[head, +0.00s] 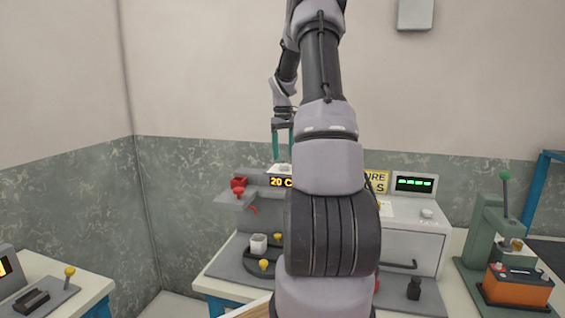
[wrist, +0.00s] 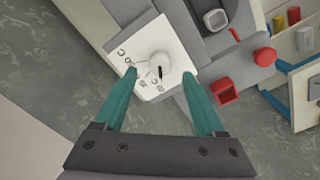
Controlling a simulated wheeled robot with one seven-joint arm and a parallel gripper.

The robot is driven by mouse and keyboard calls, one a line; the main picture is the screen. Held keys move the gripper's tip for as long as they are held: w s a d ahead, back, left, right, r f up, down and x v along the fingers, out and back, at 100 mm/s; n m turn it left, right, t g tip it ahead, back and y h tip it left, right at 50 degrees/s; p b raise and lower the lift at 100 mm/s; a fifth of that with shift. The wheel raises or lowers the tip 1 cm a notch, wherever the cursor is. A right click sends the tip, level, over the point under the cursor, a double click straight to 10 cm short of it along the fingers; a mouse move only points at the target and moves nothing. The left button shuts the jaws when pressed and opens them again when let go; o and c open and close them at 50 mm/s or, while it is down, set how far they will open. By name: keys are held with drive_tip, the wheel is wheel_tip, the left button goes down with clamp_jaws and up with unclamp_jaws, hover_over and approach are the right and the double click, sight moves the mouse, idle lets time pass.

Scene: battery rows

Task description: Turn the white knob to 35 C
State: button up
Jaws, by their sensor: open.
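The white knob (wrist: 156,64) stands on a white dial plate (wrist: 137,50) with dark marks and printed numbers, too small to read surely. A dark pointer line on the knob points toward the bottom of the wrist view. My gripper (wrist: 160,77) is open, with its teal fingertips on either side of the knob's near edge and apart from it; their height above the plate is unclear. In the head view my gripper (head: 283,157) points down over the station. A display (head: 279,182) there reads 20 C, partly hidden by my arm.
Red parts (head: 239,185) sit left of the display, and a white cup (head: 258,243) and yellow knob (head: 264,265) stand lower. A green press (head: 494,225) with an orange battery (head: 518,284) is at right. My arm hides the middle of the bench.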

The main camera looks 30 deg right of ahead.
sight(284, 166)
drive_tip(key=shift+f, duration=2.05)
clamp_jaws()
drive_tip(key=shift+m, duration=0.3)
drive_tip(key=m, duration=0.4)
drive_tip(key=shift+m, duration=2.1)
